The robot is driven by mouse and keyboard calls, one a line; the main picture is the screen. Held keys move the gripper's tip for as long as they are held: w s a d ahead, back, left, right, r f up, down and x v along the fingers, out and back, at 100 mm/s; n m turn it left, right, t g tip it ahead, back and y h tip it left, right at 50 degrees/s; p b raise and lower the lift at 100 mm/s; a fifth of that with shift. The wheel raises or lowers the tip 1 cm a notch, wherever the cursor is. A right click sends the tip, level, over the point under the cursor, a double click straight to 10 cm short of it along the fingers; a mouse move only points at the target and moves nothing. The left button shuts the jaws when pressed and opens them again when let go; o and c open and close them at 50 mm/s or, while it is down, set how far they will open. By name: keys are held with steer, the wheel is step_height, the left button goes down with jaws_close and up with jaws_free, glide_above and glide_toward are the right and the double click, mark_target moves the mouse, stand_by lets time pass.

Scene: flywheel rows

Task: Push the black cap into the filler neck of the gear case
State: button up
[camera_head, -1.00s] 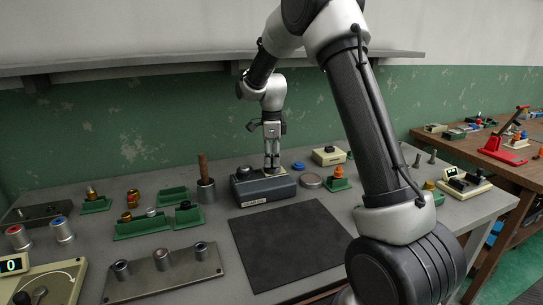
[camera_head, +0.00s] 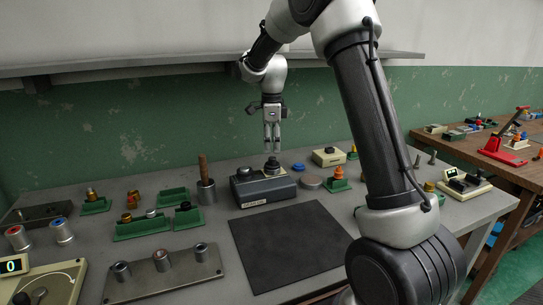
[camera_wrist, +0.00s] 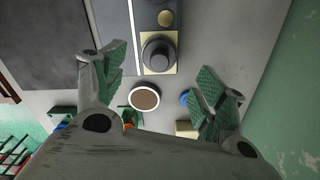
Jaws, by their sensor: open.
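The gear case (camera_head: 265,191) is a blue-grey box standing behind the dark mat. The black cap (camera_head: 272,163) stands upright at the filler neck on the right part of its top. In the wrist view the round cap (camera_wrist: 158,54) shows from above over a cream square plate (camera_wrist: 147,69) on the case (camera_wrist: 147,16). The neck is hidden under the cap, and I cannot tell how deep the cap sits. My gripper (camera_head: 272,150) points down just above the cap, apart from it. Its fingers (camera_wrist: 160,92) are spread and empty in the wrist view.
A round grey disc (camera_head: 311,182), a blue cap (camera_head: 298,167) and a cream box (camera_head: 328,156) stand right of the case. A cup with a wooden handle (camera_head: 204,180) stands left. The dark mat (camera_head: 290,245) in front is clear. A shelf (camera_head: 150,69) runs behind.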

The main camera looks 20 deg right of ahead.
mark_target(272, 158)
step_height(272, 158, up, 6)
steer(key=shift+f, duration=0.1)
steer(key=shift+f, duration=0.1)
steer(key=c, duration=0.4)
step_height(272, 158, down, 3)
steer(key=m, duration=0.3)
steer(key=shift+d+m, duration=0.1)
steer(key=shift+m, duration=0.2)
jaws_close()
steer(key=shift+f, duration=2.75)
